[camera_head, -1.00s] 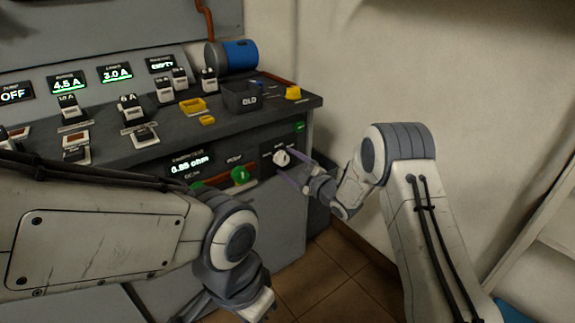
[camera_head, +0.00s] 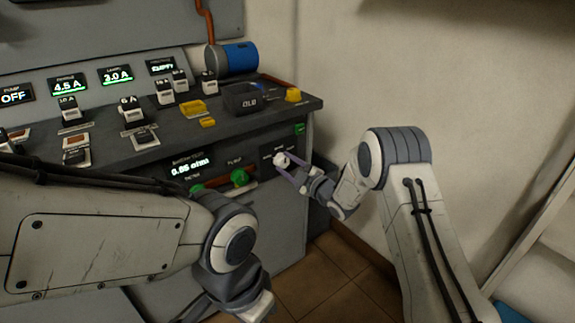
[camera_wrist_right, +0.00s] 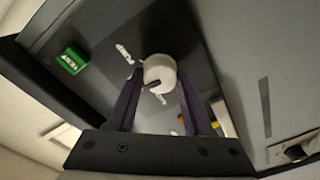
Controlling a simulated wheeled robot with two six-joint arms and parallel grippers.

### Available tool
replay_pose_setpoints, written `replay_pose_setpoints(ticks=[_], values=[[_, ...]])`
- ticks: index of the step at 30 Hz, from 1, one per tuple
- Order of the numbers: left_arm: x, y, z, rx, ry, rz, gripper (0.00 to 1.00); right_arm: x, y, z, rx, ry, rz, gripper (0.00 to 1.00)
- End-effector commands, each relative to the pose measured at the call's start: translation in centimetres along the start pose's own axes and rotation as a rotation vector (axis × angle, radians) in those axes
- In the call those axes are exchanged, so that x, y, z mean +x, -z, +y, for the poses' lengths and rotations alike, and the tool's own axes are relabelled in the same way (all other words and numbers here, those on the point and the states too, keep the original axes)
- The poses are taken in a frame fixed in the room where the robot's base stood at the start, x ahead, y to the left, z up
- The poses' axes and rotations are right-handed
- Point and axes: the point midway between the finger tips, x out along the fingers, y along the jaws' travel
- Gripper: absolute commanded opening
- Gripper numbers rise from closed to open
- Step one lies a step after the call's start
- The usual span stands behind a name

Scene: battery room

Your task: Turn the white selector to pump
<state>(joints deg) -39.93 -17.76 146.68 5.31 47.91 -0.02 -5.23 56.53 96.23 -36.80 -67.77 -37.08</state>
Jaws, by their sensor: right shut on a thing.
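The white selector (camera_head: 281,160) is a round knob on a dark panel (camera_head: 268,150) at the right end of the bench front.
The wall is close on the right.

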Motion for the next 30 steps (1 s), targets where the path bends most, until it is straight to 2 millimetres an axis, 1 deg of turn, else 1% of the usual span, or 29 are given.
replay_pose_setpoints(ticks=[8,21,30], values=[[-0.4,0.0,0.0,0.0,0.0,0.0,0.0,0.0,0.0,0.0,0.187,-0.008,0.006,0.0],[-1.3,0.1,0.1,0.0,0.0,0.0,0.0,0.0,0.0,0.1,0.601,-0.026,0.017,0.0],[-1.9,0.1,0.1,0.0,0.0,0.0,0.0,0.0,0.0,0.1,0.834,-0.036,0.023,0.0]])
